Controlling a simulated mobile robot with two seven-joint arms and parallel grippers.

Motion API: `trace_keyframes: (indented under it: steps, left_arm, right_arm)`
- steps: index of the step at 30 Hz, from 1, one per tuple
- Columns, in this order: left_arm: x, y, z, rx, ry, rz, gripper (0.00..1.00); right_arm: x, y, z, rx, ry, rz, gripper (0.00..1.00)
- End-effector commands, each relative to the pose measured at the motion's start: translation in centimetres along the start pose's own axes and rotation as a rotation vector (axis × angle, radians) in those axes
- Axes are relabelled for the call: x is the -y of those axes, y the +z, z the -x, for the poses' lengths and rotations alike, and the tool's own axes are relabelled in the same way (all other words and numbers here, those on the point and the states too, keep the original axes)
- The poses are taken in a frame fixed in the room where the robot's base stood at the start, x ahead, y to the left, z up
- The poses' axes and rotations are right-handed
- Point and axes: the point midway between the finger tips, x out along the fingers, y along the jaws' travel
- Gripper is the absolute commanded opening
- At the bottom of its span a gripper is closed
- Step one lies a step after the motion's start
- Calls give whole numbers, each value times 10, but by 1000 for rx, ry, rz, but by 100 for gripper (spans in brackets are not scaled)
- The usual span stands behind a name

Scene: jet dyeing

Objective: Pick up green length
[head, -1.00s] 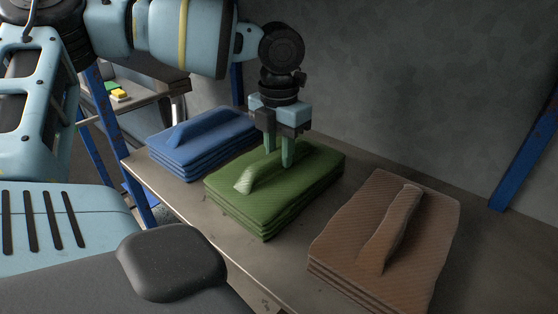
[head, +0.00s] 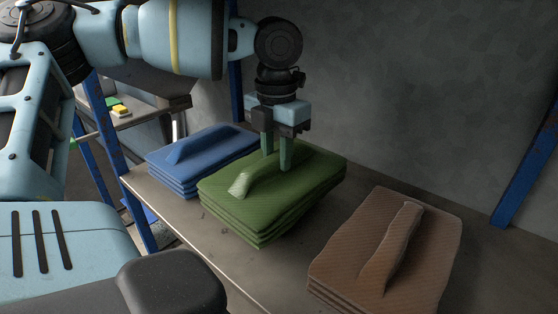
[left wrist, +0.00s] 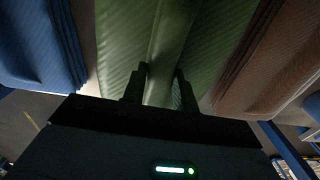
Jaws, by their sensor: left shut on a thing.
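The green length (head: 310,178) is a folded stack of ribbed cloth with a raised ridge along its top, between the blue and brown stacks in the head view. My left gripper (head: 277,164) points down from above and is shut on that ridge. The stack looks slightly raised off the shelf, with a shadow below its front edge. In the left wrist view the green cloth (left wrist: 120,40) fills the middle, and the two fingers (left wrist: 160,88) stand either side of its ridge. My right gripper is not in view.
The blue stack (head: 215,150) lies left of the green one, close beside it. The brown stack (head: 340,250) lies to the right on the same shelf (head: 230,235). A wall stands behind, with blue posts (head: 525,170) at the sides.

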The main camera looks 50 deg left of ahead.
Motion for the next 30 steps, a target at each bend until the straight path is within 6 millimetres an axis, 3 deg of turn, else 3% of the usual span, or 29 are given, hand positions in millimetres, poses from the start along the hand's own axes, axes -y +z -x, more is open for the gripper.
trace_keyframes:
  steps: [12,18,24,30]
  left_arm:
    - [22,-90,10,5,-2,-4,0]
    - [30,-124,13,5,0,-2,0]
    - [35,-143,14,2,-1,0,0]
    - [36,-147,13,0,0,1,0]
  right_arm:
    - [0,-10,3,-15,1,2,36]
    - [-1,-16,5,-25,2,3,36]
    - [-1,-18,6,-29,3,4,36]
    - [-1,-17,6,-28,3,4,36]
